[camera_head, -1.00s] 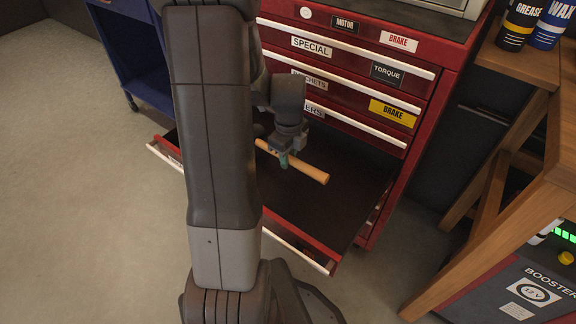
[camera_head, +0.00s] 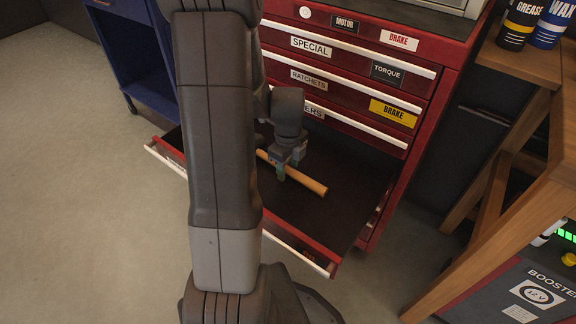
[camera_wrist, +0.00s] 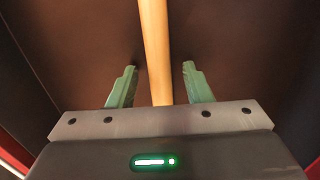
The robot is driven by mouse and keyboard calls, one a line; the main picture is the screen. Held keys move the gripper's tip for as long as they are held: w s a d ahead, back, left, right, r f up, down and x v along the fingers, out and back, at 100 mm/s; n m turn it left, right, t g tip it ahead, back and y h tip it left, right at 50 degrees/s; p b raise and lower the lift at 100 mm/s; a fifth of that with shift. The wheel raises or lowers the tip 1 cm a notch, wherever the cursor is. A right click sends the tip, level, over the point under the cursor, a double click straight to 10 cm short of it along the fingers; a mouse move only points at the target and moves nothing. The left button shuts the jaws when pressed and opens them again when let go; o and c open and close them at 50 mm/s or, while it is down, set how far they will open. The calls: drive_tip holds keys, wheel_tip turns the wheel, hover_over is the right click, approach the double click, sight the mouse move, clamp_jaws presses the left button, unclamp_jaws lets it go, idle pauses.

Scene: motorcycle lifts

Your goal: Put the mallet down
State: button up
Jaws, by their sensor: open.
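The mallet's wooden handle (camera_head: 306,179) lies in the open bottom drawer (camera_head: 330,215) of the red tool chest. Its head is hidden behind my arm in the head view and out of frame in the wrist view. My gripper (camera_head: 284,177) is low over the drawer at the handle. In the wrist view my gripper (camera_wrist: 160,75) has its two green fingers apart, one on each side of the handle (camera_wrist: 155,50), with a gap on both sides.
Closed labelled drawers (camera_head: 345,75) rise behind the open one. A wooden bench (camera_head: 500,215) stands at the right, with a booster box (camera_head: 525,285) below it. A blue cart (camera_head: 135,60) stands at the back left. The drawer floor right of the handle is bare.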

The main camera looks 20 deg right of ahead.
sight(288, 168)
wheel_tip(288, 168, up, 12)
drive_tip(key=p, duration=0.3)
drive_tip(key=shift+r, duration=0.15)
idle(1.2)
